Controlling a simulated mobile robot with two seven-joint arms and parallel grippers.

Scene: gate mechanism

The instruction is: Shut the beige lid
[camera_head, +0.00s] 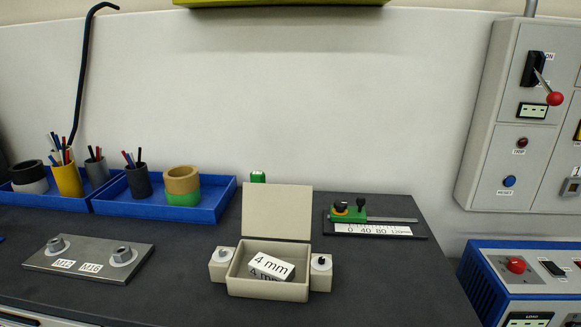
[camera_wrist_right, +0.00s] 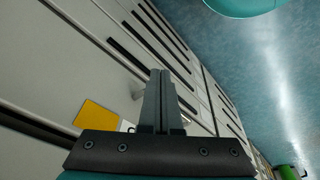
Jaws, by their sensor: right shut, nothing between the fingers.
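The beige lid (camera_head: 277,211) stands open, upright at the back edge of a beige box (camera_head: 266,290) on the dark worktop in the head view. Inside the box lies a white block (camera_head: 271,265) marked "4 mm". A small beige block with a knob flanks the box on the left (camera_head: 221,266) and on the right (camera_head: 321,272). My right gripper (camera_wrist_right: 160,75) shows only in the right wrist view. Its fingers are together and empty, in front of grey drawer fronts, away from the lid. My left gripper is in neither view.
Behind the box are a green object (camera_head: 258,177) and a slide gauge (camera_head: 375,225). Blue trays (camera_head: 165,207) with cups and tape rolls stand at the back left. A metal plate (camera_head: 90,262) lies at the left. A blue control box (camera_head: 520,285) stands at the right.

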